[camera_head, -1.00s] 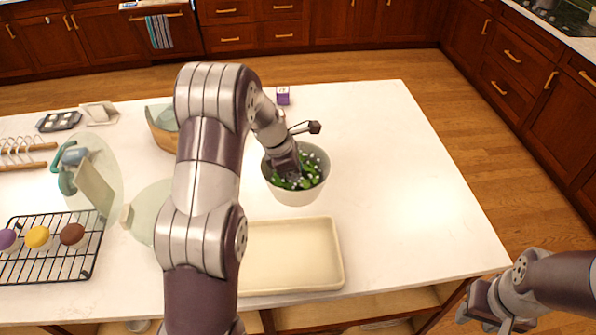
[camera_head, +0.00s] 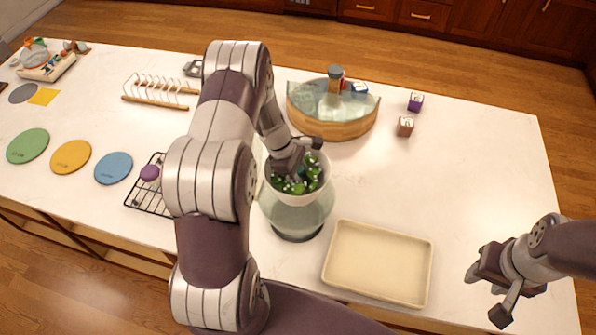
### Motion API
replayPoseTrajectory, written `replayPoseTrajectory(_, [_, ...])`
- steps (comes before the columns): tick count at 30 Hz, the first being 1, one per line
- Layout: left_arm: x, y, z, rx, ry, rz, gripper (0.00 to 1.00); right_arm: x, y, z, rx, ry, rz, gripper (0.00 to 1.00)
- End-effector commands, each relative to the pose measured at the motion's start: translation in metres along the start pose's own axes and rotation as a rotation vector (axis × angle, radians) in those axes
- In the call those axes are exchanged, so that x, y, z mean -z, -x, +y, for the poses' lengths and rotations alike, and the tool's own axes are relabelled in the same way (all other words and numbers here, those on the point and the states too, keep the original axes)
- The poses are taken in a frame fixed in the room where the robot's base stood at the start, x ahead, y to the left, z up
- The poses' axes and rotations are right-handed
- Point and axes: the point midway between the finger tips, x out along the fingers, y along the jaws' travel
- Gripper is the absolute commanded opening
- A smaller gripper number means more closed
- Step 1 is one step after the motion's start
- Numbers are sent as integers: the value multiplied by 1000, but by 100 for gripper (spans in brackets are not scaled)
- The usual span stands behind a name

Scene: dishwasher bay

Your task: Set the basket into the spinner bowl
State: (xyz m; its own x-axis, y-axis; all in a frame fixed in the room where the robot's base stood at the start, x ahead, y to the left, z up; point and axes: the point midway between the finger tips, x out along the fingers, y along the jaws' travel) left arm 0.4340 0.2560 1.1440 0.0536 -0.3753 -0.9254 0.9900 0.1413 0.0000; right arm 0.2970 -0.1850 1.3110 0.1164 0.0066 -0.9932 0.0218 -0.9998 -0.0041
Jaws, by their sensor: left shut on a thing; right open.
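The basket (camera_head: 312,194) is a pale round tub with green leaves in it. My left gripper (camera_head: 291,172) is shut on it at the rim, and my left arm hides part of its left side. The spinner bowl (camera_head: 312,220) is clear with a dark base and stands on the counter directly under the basket. The basket overlaps the bowl's upper part in the picture; I cannot tell whether it is above the bowl or partly inside. My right gripper (camera_head: 487,292) is open and empty, over the counter's front right.
A cream tray (camera_head: 378,263) lies right of the bowl. A wooden tub (camera_head: 332,128) with items stands behind, with a purple block (camera_head: 415,102) and a brown block (camera_head: 405,126) to its right. A wire rack (camera_head: 148,200) and coloured discs (camera_head: 71,157) lie left.

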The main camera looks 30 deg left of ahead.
Motion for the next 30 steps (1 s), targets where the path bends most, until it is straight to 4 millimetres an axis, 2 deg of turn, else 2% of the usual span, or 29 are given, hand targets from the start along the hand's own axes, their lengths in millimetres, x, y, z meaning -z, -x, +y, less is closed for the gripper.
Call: replayPoseTrajectory(30, [51,-123,0,-1,2,0,1,-12,-105,0,0,0,0,43])
